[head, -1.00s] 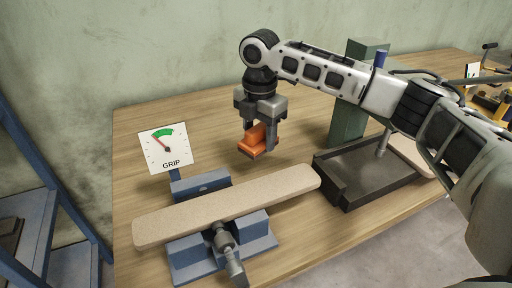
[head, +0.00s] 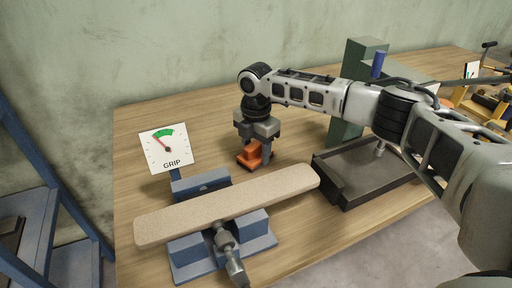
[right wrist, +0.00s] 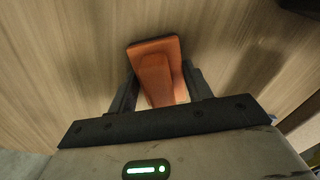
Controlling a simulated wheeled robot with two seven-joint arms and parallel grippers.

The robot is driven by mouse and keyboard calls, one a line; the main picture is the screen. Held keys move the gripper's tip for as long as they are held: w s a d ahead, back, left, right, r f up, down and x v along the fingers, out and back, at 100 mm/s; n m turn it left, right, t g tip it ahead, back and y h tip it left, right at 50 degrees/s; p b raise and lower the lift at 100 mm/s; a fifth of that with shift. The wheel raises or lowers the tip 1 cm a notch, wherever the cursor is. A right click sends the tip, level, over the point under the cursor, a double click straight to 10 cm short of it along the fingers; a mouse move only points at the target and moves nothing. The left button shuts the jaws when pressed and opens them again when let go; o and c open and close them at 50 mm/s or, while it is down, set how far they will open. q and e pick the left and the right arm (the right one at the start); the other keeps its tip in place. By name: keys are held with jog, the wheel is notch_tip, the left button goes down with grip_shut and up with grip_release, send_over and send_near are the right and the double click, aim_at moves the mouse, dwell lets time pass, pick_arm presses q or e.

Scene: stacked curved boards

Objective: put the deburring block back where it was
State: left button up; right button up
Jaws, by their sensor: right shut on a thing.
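The orange deburring block (head: 250,158) is at the table behind the vise, between the fingers of my right gripper (head: 254,150). In the right wrist view the block (right wrist: 158,72) sits between both fingertips, and my right gripper (right wrist: 160,95) is shut on it. The block looks low, at or very near the tabletop; I cannot tell for certain whether it touches. A tan curved board (head: 225,206) lies across the blue vise (head: 202,182), clear of the gripper. My left gripper is not in view.
A gauge card marked GRIP (head: 166,149) stands at the vise's left. A dark tray (head: 365,172) lies to the right of the gripper, with a green machine (head: 366,50) behind it. Bare tabletop (head: 195,112) lies left of and behind the gripper.

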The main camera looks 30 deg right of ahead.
aim_at(256, 143)
jog(key=o, duration=1)
jog(key=shift+c, duration=0.2)
jog(key=shift+r, duration=0.15)
notch_tip(256, 143, up, 12)
jog(key=b, duration=0.1)
